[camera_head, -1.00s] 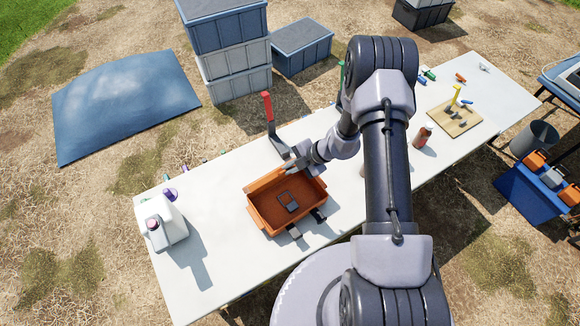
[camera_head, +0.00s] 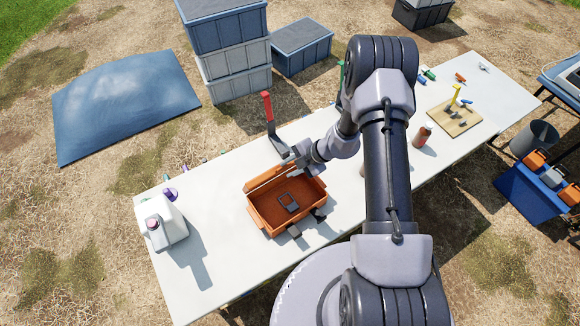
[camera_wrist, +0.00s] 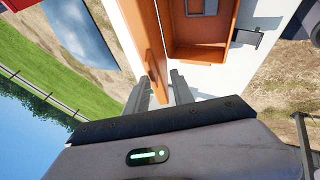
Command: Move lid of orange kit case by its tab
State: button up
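In the wrist view the lid (camera_wrist: 143,35) appears nearly edge-on, running down between my fingers. My gripper (camera_head: 291,168) is at the right end of the lid's upper edge. In the wrist view my gripper (camera_wrist: 161,83) has a finger on each side of the lid and looks shut on it. The tab itself is hidden between the fingers.
A red-handled tool (camera_head: 268,110) stands just behind the case. Bare table lies between the jugs and case.

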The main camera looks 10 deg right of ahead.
jog(key=w+p+v, duration=0.1)
jog(key=p+v, duration=1.4)
jog(key=v, duration=0.5)
jog(key=shift+a+r, duration=0.3)
jog(key=shift+r, duration=0.1)
jog(key=shift+w, duration=0.15)
